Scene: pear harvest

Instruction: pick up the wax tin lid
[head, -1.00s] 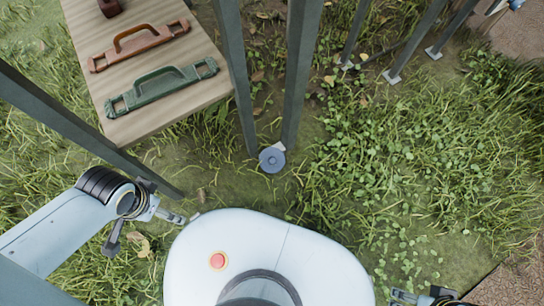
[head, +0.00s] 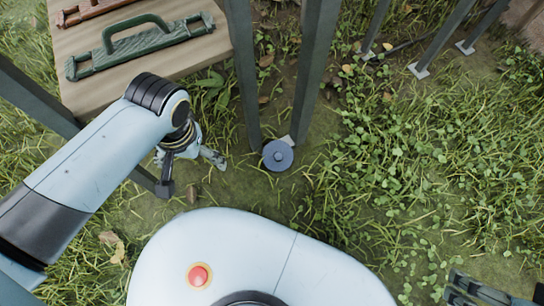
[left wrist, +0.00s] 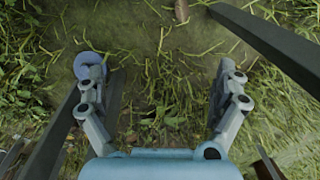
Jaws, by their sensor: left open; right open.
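The wax tin lid (head: 278,155) is a round blue-grey disc with a small knob, lying on the ground at the foot of a grey post. My left gripper (head: 192,173) is open and empty, to the left of the lid and apart from it in the head view. In the left wrist view the lid (left wrist: 88,60) shows beyond the left finger, which partly covers it; it is not between the fingers. My right gripper (head: 480,290) is at the bottom right corner, partly cut off, far from the lid.
Grey posts (head: 313,70) stand close behind and beside the lid. A wooden table (head: 140,50) with a green handled tool (head: 140,45) and a brown one (head: 95,10) is at the upper left. Grass and low plants cover the open ground on the right.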

